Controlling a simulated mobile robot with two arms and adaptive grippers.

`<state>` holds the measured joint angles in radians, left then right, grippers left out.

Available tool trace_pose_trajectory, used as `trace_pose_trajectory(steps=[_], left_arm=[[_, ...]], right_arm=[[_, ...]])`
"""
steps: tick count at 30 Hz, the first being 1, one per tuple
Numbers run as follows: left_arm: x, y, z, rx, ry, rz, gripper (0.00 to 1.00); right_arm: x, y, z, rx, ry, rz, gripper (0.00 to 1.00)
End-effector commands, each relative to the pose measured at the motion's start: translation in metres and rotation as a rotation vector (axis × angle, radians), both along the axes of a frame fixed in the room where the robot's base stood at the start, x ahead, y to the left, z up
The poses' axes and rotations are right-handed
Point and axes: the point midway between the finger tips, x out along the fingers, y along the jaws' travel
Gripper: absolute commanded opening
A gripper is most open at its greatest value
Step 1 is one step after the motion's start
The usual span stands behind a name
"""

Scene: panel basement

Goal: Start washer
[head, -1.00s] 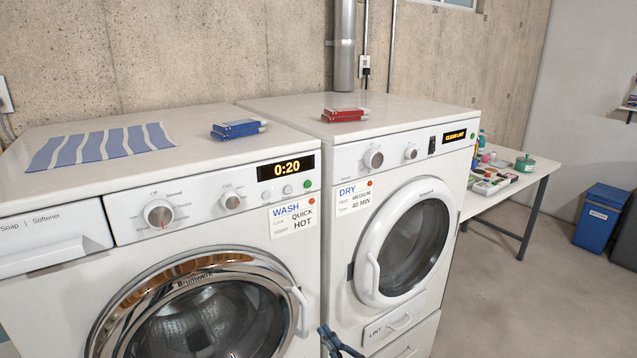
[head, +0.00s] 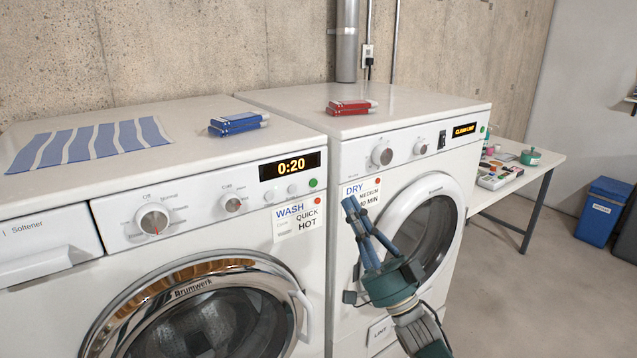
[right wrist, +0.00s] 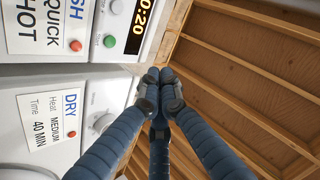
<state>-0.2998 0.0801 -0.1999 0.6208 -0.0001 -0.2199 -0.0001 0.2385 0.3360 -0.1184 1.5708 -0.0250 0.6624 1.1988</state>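The washer (head: 50,305) is the left machine, with a chrome-rimmed round door that looks closed. Its display (head: 290,166) reads 0:20. The large dial (head: 153,219), the small dial (head: 232,203) and the green button (head: 313,183) sit on its front panel. A WASH card (head: 298,221) reads QUICK and HOT. My right gripper (head: 352,206) is in front of the dryer, right of the WASH card, fingers pointing up. In the right wrist view its fingertips (right wrist: 160,76) meet with nothing between them, and the green button (right wrist: 110,41) shows to their upper left. My left gripper is not in view.
The dryer (head: 350,152) stands right beside the washer, its display (head: 465,130) lit. Blue boxes (head: 238,124) and a striped cloth (head: 88,144) lie on the washer, red boxes (head: 351,107) on the dryer. A cluttered table (head: 545,168) stands at right.

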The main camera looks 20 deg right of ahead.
Motion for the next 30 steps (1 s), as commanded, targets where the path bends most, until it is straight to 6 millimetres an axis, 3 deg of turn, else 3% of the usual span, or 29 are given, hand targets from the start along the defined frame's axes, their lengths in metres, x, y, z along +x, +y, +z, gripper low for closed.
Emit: trace_pose_trajectory(steps=[14,30], left_arm=[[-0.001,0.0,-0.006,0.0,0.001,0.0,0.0],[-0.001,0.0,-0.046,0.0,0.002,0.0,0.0]], right_arm=[[0.008,0.003,-0.001,0.001,-0.002,-0.001,0.0],[0.072,0.026,-0.003,0.001,-0.002,-0.001,0.0]])
